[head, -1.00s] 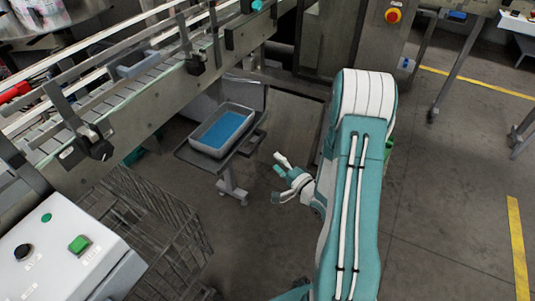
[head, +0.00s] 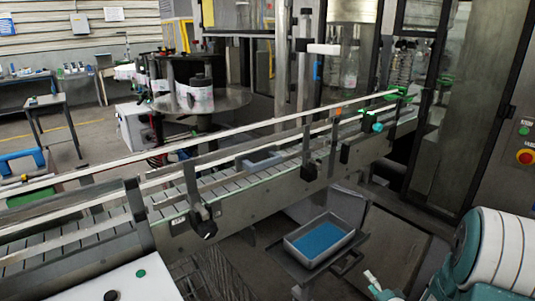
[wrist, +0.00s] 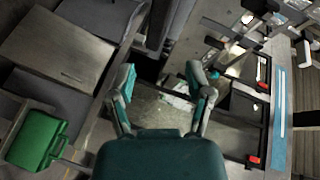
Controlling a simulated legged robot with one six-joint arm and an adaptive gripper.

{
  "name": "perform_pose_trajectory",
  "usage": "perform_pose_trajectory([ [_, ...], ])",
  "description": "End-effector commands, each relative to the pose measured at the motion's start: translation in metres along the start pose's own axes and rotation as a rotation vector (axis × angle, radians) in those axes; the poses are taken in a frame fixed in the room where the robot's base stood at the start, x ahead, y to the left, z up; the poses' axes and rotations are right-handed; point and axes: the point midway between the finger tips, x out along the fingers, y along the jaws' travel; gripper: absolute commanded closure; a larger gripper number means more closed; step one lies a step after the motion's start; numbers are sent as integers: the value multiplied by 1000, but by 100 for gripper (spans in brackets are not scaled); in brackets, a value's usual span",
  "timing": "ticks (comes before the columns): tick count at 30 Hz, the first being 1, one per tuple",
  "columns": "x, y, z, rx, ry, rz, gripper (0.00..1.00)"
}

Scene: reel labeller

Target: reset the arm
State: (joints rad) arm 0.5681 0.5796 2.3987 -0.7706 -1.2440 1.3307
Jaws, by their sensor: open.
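My gripper (wrist: 160,88) shows in the wrist view with its two teal and grey fingers spread apart and nothing between them. In the head view only part of my gripper (head: 376,286) shows at the bottom, near the lower right, beside my white and teal arm. It is in the open space to the right of a grey tray with a blue bottom (head: 345,240), apart from it. The rest of the gripper is cut off by the frame's lower edge.
A conveyor (head: 260,185) with guide rails runs across the head view. A steel cabinet with a red button (head: 526,157) stands at the right. A round table with reels (head: 194,97) is behind the conveyor. A green box (wrist: 36,140) shows at lower left in the wrist view.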

Motion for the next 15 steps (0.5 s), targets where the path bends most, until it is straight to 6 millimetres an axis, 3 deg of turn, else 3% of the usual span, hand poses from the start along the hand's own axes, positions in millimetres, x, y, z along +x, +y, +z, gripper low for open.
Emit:
perform_pose_trajectory([
  [1, 3, -14, -4, -81, 6, 38, 34],
  [7, 0, -52, -14, -353, 22, 226, 34],
  [15, -31, -106, -14, -622, -9, 454, 34],
])
